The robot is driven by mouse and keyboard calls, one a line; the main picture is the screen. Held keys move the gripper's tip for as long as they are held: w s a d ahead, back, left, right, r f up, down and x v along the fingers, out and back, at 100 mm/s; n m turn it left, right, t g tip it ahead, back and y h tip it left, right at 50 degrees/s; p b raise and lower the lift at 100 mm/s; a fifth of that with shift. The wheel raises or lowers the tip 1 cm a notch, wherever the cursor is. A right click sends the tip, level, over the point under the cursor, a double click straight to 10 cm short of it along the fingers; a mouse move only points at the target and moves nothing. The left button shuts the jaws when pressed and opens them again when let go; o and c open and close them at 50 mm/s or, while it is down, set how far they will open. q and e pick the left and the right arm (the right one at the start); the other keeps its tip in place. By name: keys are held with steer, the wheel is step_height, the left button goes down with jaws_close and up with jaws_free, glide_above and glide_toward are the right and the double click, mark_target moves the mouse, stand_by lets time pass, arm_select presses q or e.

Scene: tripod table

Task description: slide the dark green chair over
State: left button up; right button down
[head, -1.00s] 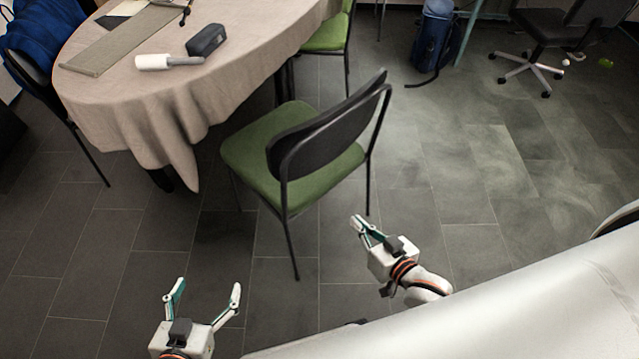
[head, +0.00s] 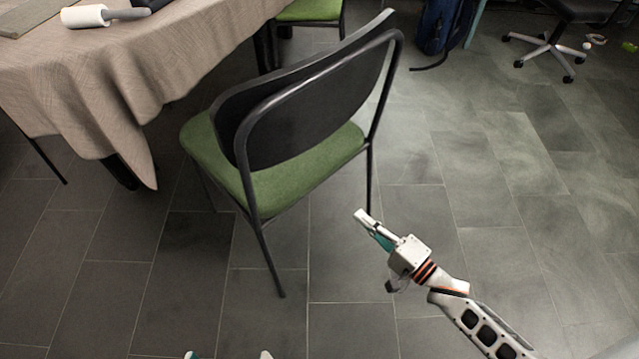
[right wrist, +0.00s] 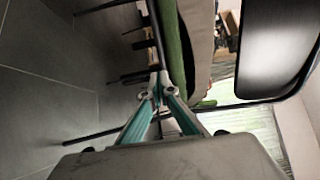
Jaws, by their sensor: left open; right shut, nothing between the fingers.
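The dark green chair (head: 275,175) has a green seat and a black backrest. It stands on the floor in the middle of the head view, its back toward me. My right gripper (head: 362,217) is shut and empty, low beside the chair's right rear leg; I cannot tell if they touch. In the right wrist view, the closed fingertips (right wrist: 157,90) overlap the chair's frame, with the green seat (right wrist: 178,50) and black backrest (right wrist: 272,45) beyond. My left gripper (head: 229,356) shows only its two spread fingertips at the bottom edge, empty.
A table with a beige cloth (head: 70,90) stands left of the chair, close to its seat. Another green chair (head: 310,11) is behind. A blue bag (head: 437,28) and a swivel chair (head: 545,45) stand at the back right. The tiled floor on the right is clear.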

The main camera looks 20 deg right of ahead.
steer(key=b, duration=0.2)
glide_toward(322, 184)
steer(key=x, duration=0.5)
steer(key=shift+w+p, duration=0.1)
steer(key=shift+p, duration=0.25)
steer(key=shift+w+a+f, duration=0.15)
steer(key=shift+w+a, duration=0.15)
steer(key=shift+w, duration=0.35)
arm_select(q)
steer(key=shift+s+d+f+n, duration=0.1)
steer(key=shift+s+d+n, duration=0.05)
steer(key=shift+d+n, duration=0.3)
steer(key=shift+s+d+f+n, duration=0.1)
steer(key=shift+s+d+n, duration=0.05)
steer(key=shift+d+n, duration=0.3)
steer(key=shift+w, duration=0.1)
arm_select(e)
steer(key=shift+w, duration=0.1)
